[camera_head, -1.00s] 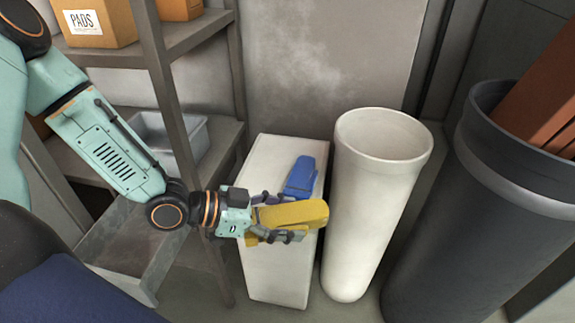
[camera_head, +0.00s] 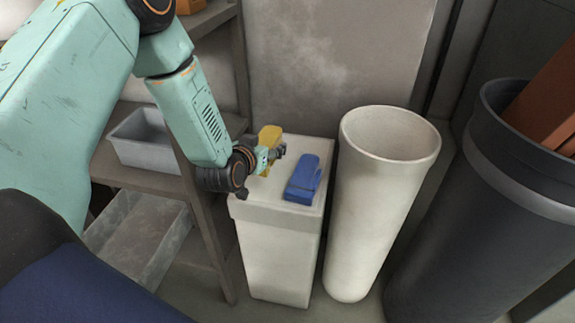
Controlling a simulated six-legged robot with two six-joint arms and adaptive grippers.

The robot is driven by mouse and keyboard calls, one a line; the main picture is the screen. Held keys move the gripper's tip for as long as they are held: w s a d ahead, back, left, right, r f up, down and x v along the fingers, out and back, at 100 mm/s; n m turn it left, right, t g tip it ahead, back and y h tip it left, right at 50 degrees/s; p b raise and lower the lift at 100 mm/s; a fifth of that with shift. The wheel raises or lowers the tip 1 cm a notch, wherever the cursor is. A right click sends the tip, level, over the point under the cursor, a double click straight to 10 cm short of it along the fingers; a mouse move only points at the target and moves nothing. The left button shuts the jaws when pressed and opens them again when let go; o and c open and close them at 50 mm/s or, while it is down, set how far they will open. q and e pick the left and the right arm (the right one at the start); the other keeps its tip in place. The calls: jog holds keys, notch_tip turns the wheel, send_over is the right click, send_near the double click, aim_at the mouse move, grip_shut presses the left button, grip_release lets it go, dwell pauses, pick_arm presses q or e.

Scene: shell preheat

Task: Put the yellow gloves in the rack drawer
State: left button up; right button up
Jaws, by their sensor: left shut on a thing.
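My left gripper (camera_head: 277,153) is shut on the yellow gloves (camera_head: 269,136). They show at the back left of the white box's top, partly hidden behind the gripper and wrist. I cannot tell whether they touch the box. The rack drawer (camera_head: 148,247) is an open grey metal tray low on the rack at lower left, with its visible inside bare. It lies below and left of my left gripper, and my arm covers part of the rack. My right gripper is not in view.
A blue pair of gloves (camera_head: 303,181) lies on the white box (camera_head: 272,219). A tall white open cylinder (camera_head: 378,210) and a dark bin (camera_head: 490,210) stand to the right. The rack (camera_head: 212,222) has an upright post beside the drawer. A grey bin (camera_head: 143,150) sits on its shelf.

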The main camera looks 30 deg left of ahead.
pick_arm(q)
jog(key=shift+w+a+r+n+y, duration=0.1)
jog(key=shift+a+r+n+y, duration=0.15)
jog(key=shift+a, duration=0.25)
jog(key=shift+w+a+r+n+y, duration=0.1)
jog(key=shift+a+n+y, duration=0.2)
jog(key=shift+a, duration=0.2)
jog(key=shift+a+f, duration=0.15)
jog(key=shift+f, duration=0.15)
notch_tip(320, 180, down, 6)
jog(key=b, duration=0.3)
jog(key=shift+r, duration=0.2)
notch_tip(320, 180, down, 3)
jog(key=shift+s+r+b, duration=0.1)
jog(key=shift+s+b, duration=0.05)
jog(key=shift+b, duration=0.5)
jog(key=shift+f, duration=0.45)
jog(key=shift+r, duration=0.1)
